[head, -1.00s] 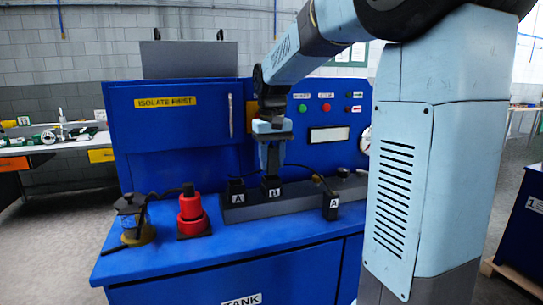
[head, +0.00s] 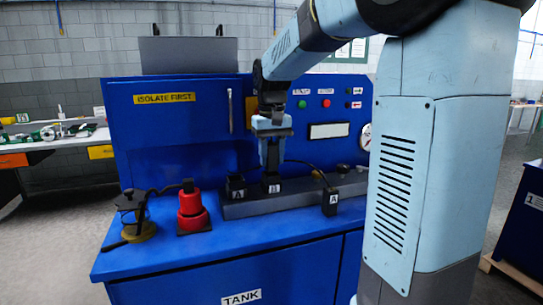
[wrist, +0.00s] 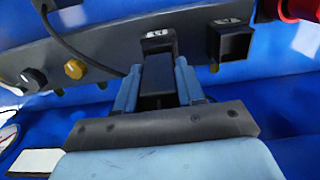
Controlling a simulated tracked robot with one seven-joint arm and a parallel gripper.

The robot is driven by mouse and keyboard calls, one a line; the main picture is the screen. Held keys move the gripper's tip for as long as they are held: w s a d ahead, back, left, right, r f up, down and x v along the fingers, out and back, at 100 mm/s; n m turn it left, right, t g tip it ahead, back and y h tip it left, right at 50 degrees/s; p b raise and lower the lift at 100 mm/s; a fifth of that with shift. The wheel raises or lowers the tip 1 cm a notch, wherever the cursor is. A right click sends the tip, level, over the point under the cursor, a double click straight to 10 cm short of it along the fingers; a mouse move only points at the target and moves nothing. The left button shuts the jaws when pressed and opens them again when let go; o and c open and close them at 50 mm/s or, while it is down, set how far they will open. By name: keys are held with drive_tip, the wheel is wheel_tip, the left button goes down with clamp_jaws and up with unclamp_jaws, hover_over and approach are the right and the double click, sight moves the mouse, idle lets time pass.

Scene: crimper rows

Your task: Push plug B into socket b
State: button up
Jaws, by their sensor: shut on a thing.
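My gripper (head: 271,165) points down over the block labelled B on the grey rail. In the wrist view its two blue fingers (wrist: 157,88) are shut on a dark rectangular plug, plug B (wrist: 157,76). Socket b (head: 272,186) is the dark block with the B label, directly below the fingers. In the wrist view, socket b (wrist: 157,38) has its rim around the plug's far end. The plug looks lined up with the socket and at its mouth, but I cannot tell how deep it sits. The fingers hide most of the plug in the head view.
An open socket labelled A (head: 236,188) stands just left of socket b. A cabled black plug labelled A (head: 330,201) is at the rail's front right. A red device (head: 193,210) and a dark lamp-like device (head: 131,215) stand on the left. The blue bench front is clear.

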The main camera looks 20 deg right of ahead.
sight(271, 144)
drive_tip(key=shift+f, duration=1.3)
idle(0.7)
drive_tip(key=o, duration=1.3)
drive_tip(key=shift+c, duration=0.2)
wheel_tip(271, 144, up, 14)
drive_tip(key=shift+f, duration=0.2)
